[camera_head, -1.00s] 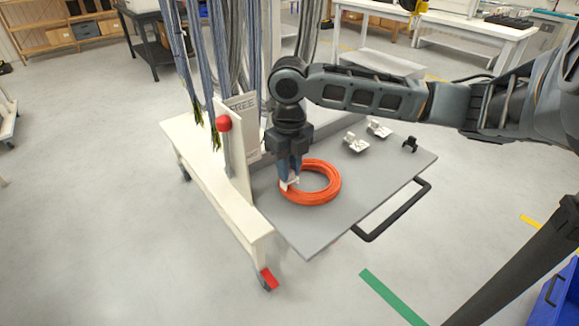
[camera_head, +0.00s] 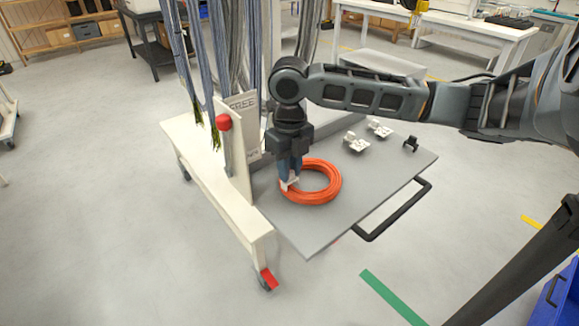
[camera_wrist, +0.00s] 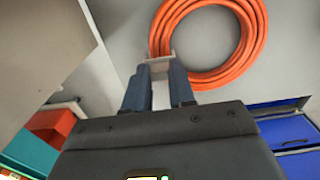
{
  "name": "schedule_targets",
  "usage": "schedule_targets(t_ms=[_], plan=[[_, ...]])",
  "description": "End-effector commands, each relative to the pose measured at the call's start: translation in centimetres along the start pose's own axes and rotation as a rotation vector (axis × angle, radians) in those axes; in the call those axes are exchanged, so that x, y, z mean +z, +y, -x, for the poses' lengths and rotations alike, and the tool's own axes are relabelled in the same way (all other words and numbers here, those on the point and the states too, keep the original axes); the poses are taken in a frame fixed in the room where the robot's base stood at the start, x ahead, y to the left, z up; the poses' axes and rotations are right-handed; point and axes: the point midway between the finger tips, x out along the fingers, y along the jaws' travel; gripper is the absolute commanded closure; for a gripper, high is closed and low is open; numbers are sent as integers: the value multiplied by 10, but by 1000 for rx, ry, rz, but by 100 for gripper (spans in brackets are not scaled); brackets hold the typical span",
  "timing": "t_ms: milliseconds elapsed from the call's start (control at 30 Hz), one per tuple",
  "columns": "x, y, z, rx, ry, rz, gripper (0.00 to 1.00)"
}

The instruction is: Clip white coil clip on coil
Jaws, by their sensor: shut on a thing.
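An orange coil (camera_head: 318,188) lies flat on the grey tray top of the cart; it also shows in the wrist view (camera_wrist: 257,35). My gripper (camera_head: 289,177) points down at the coil's left side. In the wrist view its two fingers (camera_wrist: 160,88) are shut on a white coil clip (camera_wrist: 159,64). The clip, also visible in the head view (camera_head: 289,184), is at the coil's left edge and appears to touch it. Whether the coil is seated in the clip cannot be told. Two more white clips (camera_head: 356,142) (camera_head: 380,128) stand on the tray behind the coil.
The grey tray (camera_head: 345,210) has a black handle (camera_head: 398,212) on its right side. A black clip (camera_head: 410,144) stands near the tray's right corner. A cream upright panel (camera_head: 236,165) with a red knob (camera_head: 223,122) and hanging cables is close left of my gripper.

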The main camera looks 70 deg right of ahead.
Motion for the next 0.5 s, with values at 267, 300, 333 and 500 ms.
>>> schedule_targets(t_ms=[267, 300, 333, 500], plan=[[0, 0, -6, 0, 0, 0, 100], [0, 0, -7, 0, 0, 0, 100], [0, 0, -8, 0, 0, 0, 100], [0, 0, -12, 0, 0, 0, 100]])
